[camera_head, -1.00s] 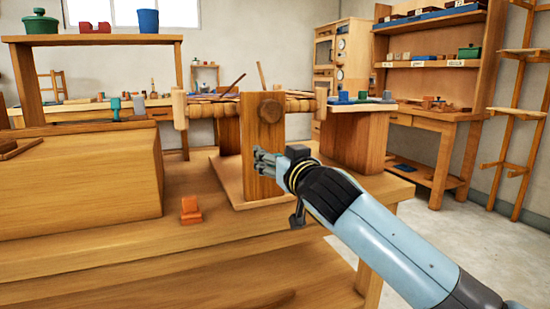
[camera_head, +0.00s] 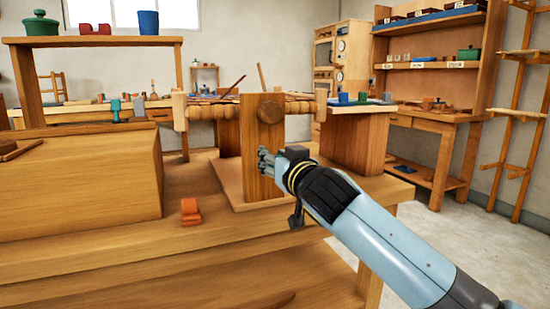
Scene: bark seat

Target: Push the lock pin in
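A wooden stand (camera_head: 256,190) with an upright front post (camera_head: 262,148) rises from the bench. A round dark wooden knob (camera_head: 271,110) sits on the face of the post near its top; I cannot tell whether it is the lock pin or how far it goes in. A ribbed wooden roller (camera_head: 215,111) runs sideways behind the post. My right gripper (camera_head: 263,160) is in front of the post, below the knob and apart from it. Its dark fingers point left and look empty, but their opening is unclear. My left gripper is not in view.
The bench (camera_head: 110,243) carries a large wooden block (camera_head: 80,185) at left and a small orange clamp-like piece (camera_head: 190,211) in front. A raised shelf (camera_head: 95,40) stands behind at left. The bench top between the block and the stand is mostly clear.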

